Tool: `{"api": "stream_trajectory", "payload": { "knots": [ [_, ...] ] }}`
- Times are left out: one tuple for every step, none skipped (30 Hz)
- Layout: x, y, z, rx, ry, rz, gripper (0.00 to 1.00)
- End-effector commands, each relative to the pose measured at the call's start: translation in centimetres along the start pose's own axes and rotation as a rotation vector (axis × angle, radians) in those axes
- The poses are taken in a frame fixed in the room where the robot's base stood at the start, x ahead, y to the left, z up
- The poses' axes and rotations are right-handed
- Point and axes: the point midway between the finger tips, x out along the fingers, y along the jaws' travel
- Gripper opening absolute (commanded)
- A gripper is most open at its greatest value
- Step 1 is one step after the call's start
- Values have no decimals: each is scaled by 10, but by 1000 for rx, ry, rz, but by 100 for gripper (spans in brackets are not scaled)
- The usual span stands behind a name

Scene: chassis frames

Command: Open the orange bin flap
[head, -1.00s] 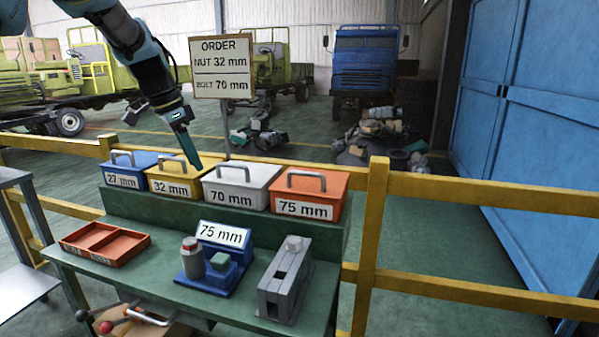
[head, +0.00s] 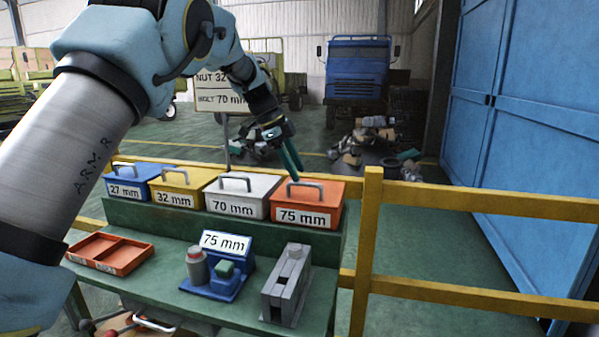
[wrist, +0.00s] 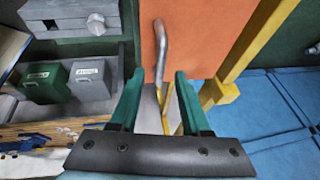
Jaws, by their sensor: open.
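The orange bin (head: 326,193) labelled 75 mm stands at the right end of a row of bins on the raised green shelf. Its orange lid (wrist: 195,35) is closed and has a grey bar handle (head: 305,186). My gripper (head: 291,163) is just above this lid in the head view, fingers pointing down. In the wrist view my gripper (wrist: 158,80) has its two green fingers apart, with the handle (wrist: 161,50) showing between them. Nothing is held. I cannot tell whether the fingers touch the handle.
A white 70 mm bin (head: 238,208) stands close on the left, then yellow (head: 172,200) and blue (head: 124,196) bins. A yellow rail post (head: 367,230) rises close on the right. A red tray (head: 118,268), blue fixture (head: 238,248) and grey block (head: 284,290) sit on the lower bench.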

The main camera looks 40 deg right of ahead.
Motion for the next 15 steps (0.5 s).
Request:
{"api": "stream_trajectory", "payload": {
  "knots": [
    [6,0,-1,0,-1,3,47],
    [10,0,-1,0,-1,2,47],
    [14,0,-1,0,0,2,47],
    [18,0,-1,-1,0,2,47],
    [20,0,-1,-1,0,1,47],
    [23,0,0,-1,0,1,47],
    [25,0,0,0,0,0,47],
    [26,0,0,0,-1,0,47],
    [27,0,0,0,-1,0,47],
    [28,0,0,0,-1,0,47],
    [28,0,0,0,-1,0,47],
    [28,0,0,0,-1,0,47],
    [28,0,0,0,-1,-1,47],
    [28,0,0,0,-1,-1,47],
    [28,0,0,0,-1,-1,47]
  ]
}}
